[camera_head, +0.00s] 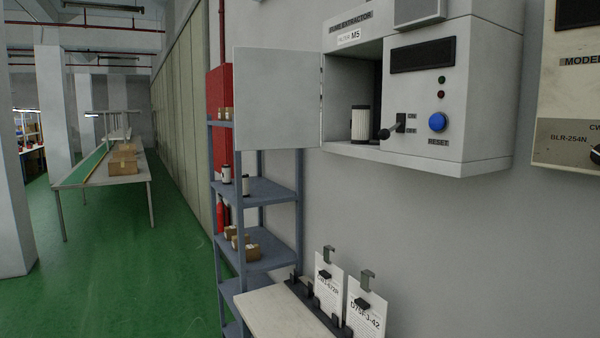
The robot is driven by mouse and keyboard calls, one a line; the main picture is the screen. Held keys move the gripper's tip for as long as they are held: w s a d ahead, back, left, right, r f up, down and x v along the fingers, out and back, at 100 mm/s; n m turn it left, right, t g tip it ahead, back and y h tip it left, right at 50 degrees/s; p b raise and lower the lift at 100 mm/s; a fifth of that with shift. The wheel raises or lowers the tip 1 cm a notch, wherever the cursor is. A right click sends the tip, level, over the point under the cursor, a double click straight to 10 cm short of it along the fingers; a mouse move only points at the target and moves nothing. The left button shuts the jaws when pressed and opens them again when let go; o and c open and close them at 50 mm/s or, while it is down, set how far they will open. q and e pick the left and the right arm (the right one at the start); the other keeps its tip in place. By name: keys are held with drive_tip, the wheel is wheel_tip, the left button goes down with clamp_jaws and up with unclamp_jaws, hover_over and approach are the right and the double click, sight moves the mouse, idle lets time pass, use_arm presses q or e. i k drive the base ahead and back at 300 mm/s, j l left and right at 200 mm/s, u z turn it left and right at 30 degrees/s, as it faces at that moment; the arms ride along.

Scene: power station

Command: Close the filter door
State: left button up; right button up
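The filter door (278,98) is a flat light-grey panel, hinged at the left edge of the fume extractor (437,150) on the wall. It stands open, swung out to the left, in front of part of the shelf rack. Inside the open compartment a white filter cartridge (360,124) with dark ends stands upright. To its right on the front are a black lever switch (394,126), a blue reset button (437,122), two small lamps and a dark display. Neither of my grippers is in view.
A blue-grey shelf rack (268,190) with small boxes and cartridges stands left of the extractor. Below is a pale tabletop (280,312) with cards in a dark holder (318,308). Another wall unit (568,95) hangs at right. Green floor (150,260) is open at left.

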sight(276, 100)
drive_tip(key=i+j+z, duration=0.1)
drive_tip(key=z, duration=1.15)
drive_tip(key=i+j+z, duration=0.15)
drive_tip(key=j+z, duration=0.35)
drive_tip(key=j, duration=0.35)
drive_tip(key=j+z, duration=0.5)
drive_tip(key=j, duration=0.3)
drive_tip(key=k+j+z, duration=0.15)
drive_tip(key=j+z, duration=0.3)
drive_tip(key=j, duration=0.35)
drive_tip(key=k+j, duration=0.1)
drive_tip(key=j, duration=0.3)
drive_tip(key=k+j, duration=0.1)
drive_tip(key=j, duration=0.3)
drive_tip(key=k+j, duration=0.1)
drive_tip(key=j, duration=0.35)
drive_tip(key=k+j+z, duration=0.1)
drive_tip(key=j, duration=0.3)
drive_tip(key=k+j, duration=0.1)
drive_tip(key=j, duration=0.3)
drive_tip(key=k+j, duration=0.1)
drive_tip(key=j, duration=0.3)
drive_tip(key=k+j, duration=0.15)
drive_tip(key=j, duration=0.25)
drive_tip(key=z, duration=0.05)
